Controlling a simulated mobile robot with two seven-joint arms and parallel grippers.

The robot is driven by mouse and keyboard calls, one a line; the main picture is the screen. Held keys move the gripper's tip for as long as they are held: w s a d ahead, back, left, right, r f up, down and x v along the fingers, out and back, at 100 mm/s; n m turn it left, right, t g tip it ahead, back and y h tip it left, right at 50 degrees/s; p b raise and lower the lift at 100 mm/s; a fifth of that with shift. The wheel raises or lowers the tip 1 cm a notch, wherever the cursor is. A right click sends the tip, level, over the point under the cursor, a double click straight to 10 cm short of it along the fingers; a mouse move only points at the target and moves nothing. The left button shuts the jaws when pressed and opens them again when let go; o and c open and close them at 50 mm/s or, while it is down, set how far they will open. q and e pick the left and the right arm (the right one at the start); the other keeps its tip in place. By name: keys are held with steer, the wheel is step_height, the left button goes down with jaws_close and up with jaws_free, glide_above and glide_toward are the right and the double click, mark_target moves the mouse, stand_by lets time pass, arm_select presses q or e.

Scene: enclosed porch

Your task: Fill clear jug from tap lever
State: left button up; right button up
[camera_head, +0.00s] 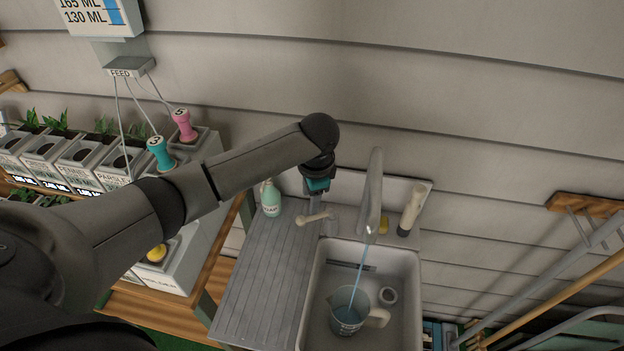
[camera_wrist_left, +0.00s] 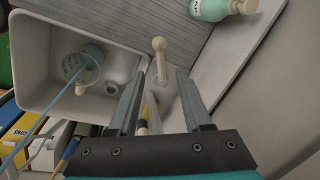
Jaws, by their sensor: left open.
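The clear jug (camera_head: 347,316) stands in the sink basin, its pale handle to the right. A blue stream of water runs from the tap spout (camera_head: 374,190) into it, and blue water shows inside. The jug also shows in the left wrist view (camera_wrist_left: 80,66). The cream-knobbed tap lever (camera_head: 314,218) sticks out to the left beside the tap. My left gripper (camera_head: 322,212) is open and empty, pointing down at the lever's base. In the left wrist view the lever (camera_wrist_left: 159,62) shows between the fingertips; contact cannot be told. My right gripper is out of view.
The sink (camera_head: 413,275) has a ribbed drainboard (camera_head: 262,285) on its left. A green soap bottle (camera_head: 271,199) stands at the drainboard's back. Planters (camera_head: 82,160) and a dispenser fill the left side.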

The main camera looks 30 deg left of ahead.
arm_select(q)
step_height(320, 180, up, 6)
steer(key=shift+s+d, duration=0.4)
steer(key=shift+s, duration=0.05)
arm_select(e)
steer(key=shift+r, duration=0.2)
arm_select(q)
steer(key=shift+c, duration=0.3)
